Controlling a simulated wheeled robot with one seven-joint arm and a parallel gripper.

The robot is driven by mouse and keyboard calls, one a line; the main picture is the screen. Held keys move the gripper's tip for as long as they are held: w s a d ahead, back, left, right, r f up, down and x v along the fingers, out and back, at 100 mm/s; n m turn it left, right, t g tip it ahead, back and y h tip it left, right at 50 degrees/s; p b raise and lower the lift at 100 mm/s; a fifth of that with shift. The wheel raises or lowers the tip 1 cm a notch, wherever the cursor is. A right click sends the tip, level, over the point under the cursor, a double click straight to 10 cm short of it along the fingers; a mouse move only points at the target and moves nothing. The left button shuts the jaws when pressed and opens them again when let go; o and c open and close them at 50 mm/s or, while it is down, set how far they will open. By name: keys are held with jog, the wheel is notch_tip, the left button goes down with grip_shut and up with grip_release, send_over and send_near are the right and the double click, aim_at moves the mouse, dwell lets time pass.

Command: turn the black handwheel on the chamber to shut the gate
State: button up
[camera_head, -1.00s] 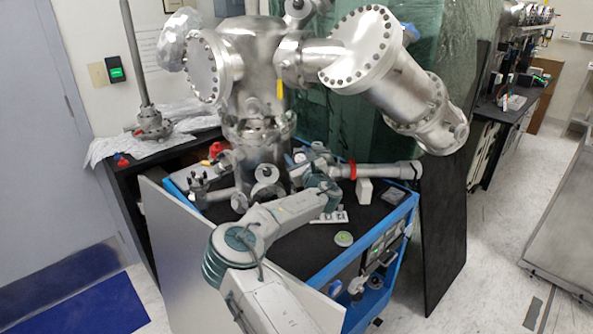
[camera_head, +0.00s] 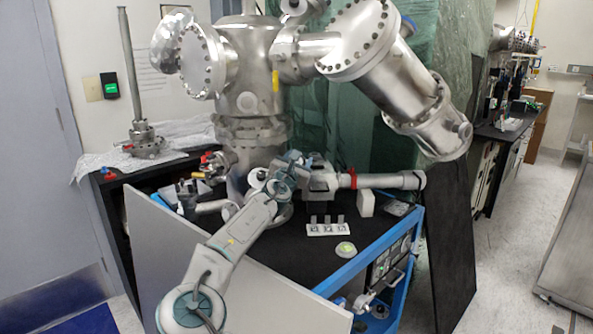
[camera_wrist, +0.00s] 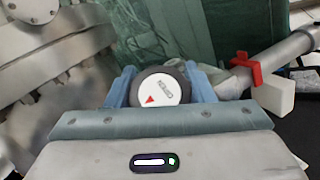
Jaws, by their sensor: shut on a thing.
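The handwheel (camera_wrist: 174,78) shows in the wrist view as a dark round knob with a white face. The face bears a red triangle and lettering, which appears turned on its side. My gripper (camera_wrist: 161,86) has one blue finger on each side of the knob and is shut on it. In the head view my gripper (camera_head: 293,166) is at the metal valve parts in front of the chamber (camera_head: 247,62); the handwheel cannot be made out there. The gate itself is not visible.
A pipe with a red clamp (camera_head: 352,178) runs right from the valve. A white block (camera_head: 366,203), a small white tray (camera_head: 327,229) and a round green-topped item (camera_head: 346,249) stand on the black-topped blue cart (camera_head: 408,228). A large flanged cylinder (camera_head: 400,80) overhangs the right side.

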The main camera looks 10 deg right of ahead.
jog(key=m+g+h+p, duration=0.1)
jog(key=m+g+h, duration=0.1)
jog(key=m, duration=0.2)
jog(key=shift+d+r+g, duration=0.1)
jog(key=shift+g, duration=0.3)
jog(key=m+g+p, duration=0.1)
jog(key=p, duration=0.1)
jog(key=m+g+h+p, duration=0.1)
jog(key=m+p, duration=0.1)
jog(key=shift+s+d+r+g+h, duration=0.15)
jog(key=shift+g+h, duration=0.15)
jog(key=shift+g, duration=0.1)
jog(key=m+g+p, duration=0.1)
jog(key=m+p, duration=0.1)
jog(key=m+g+p, duration=0.1)
jog(key=p, duration=0.1)
jog(key=shift+s+d+f+g, duration=0.15)
jog(key=shift+f+g, duration=0.1)
jog(key=shift+g, duration=0.05)
jog(key=shift+f+m+g+h+p, duration=0.3)
jog(key=shift+m+g+p, duration=0.3)
jog(key=shift+m+p, duration=0.35)
jog(key=shift+s+f, duration=0.1)
jog(key=o, duration=1)
jog(key=shift+d, duration=0.15)
jog(key=shift+c, duration=0.2)
jog(key=shift+a, duration=0.2)
